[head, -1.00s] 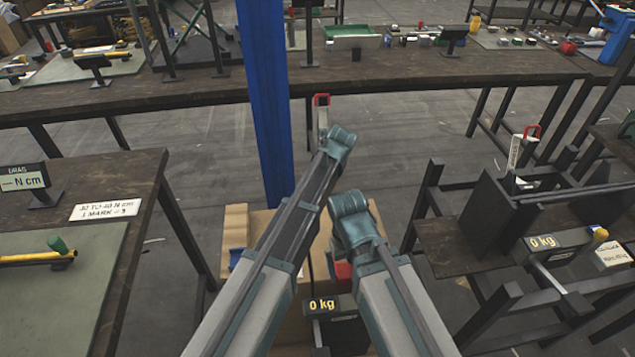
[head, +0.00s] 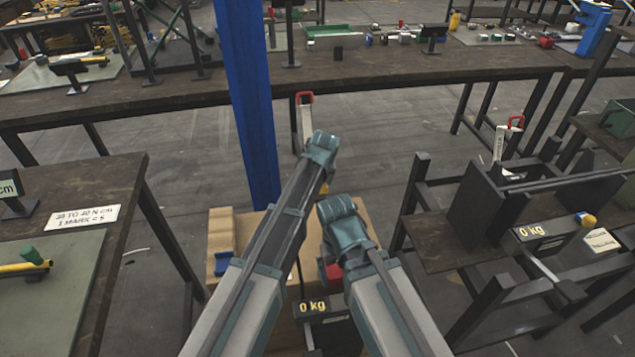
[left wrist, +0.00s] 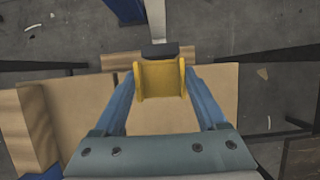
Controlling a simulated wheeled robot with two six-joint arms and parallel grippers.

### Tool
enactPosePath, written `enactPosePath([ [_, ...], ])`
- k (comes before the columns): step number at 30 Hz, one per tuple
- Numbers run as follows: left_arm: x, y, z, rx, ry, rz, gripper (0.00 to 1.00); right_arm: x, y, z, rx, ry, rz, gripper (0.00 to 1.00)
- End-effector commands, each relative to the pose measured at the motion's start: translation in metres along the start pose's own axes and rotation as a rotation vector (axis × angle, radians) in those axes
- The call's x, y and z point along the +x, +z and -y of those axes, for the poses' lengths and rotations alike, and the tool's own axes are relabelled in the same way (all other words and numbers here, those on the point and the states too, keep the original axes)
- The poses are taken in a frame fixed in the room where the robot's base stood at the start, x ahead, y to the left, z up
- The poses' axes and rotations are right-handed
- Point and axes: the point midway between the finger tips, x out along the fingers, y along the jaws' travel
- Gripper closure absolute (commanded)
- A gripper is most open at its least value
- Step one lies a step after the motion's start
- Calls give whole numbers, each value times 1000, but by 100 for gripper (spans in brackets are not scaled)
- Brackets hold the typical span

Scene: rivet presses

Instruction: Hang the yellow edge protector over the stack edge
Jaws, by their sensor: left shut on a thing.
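The yellow edge protector (left wrist: 160,80) is between the blue fingers of my left gripper (left wrist: 160,88), which is shut on it. In the left wrist view it is above or in front of the tan stack (left wrist: 75,105); I cannot tell whether they touch. In the head view only a small yellow part (head: 325,189) shows beside my left wrist. The tan stack (head: 283,222) lies below both arms, partly hidden by them. My right wrist (head: 338,212) is above the stack's right part. Its fingers are hidden.
A blue post (head: 247,110) stands just behind the stack. A work table (head: 125,185) is on the left and a dark press frame (head: 470,205) on the right. A "0 kg" display (head: 313,306) sits low in front.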

Motion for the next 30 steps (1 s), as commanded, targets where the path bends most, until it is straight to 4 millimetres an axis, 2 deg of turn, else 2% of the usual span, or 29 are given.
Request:
enactPosePath([
  [1,8,-4,0,0,0,0,81,9,0,1,0,0,0,0],
  [21,66,-29,0,0,0,0,81,71,-4,7,0,0,0,0],
  [30,72,-32,0,0,0,0,81,78,-5,7,0,0,0,0],
])
